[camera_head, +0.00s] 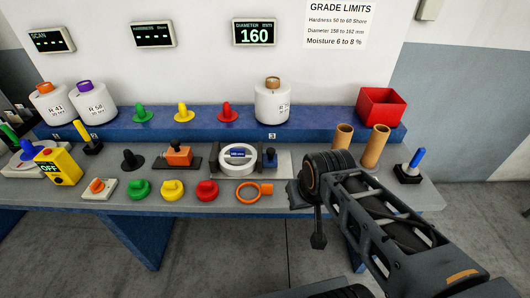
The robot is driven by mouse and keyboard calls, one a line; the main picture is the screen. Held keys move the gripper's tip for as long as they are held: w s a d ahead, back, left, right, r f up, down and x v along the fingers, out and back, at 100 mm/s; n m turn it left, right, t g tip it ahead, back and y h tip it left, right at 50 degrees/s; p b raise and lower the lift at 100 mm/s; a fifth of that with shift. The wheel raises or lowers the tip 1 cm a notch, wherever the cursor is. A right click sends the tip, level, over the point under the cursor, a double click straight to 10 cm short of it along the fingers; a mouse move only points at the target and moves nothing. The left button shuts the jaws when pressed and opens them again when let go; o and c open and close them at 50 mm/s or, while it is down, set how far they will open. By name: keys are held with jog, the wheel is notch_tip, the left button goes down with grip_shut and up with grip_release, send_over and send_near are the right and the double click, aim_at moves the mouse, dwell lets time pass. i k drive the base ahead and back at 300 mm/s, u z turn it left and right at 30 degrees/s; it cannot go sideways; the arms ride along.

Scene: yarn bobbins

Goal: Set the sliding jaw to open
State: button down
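Whether the jaw touches the round piece is too small to tell. My gripper (305,193) is at the end of my dark arm, right of the jaw and near the bench's front edge. Its fingers are dark and foreshortened, so their opening is unclear. I see nothing held in it.
An orange ring (252,192) and coloured knobs (172,190) line the front. The back shelf holds white bobbins (272,101) and a red box (381,106). A display (254,33) reads diameter 160.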

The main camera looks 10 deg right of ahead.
aim_at(269, 159)
jog(key=u, duration=0.05)
jog(key=k, duration=0.6)
jog(key=u, duration=0.45)
jog(key=i, duration=1.25)
jog(key=z, duration=0.5)
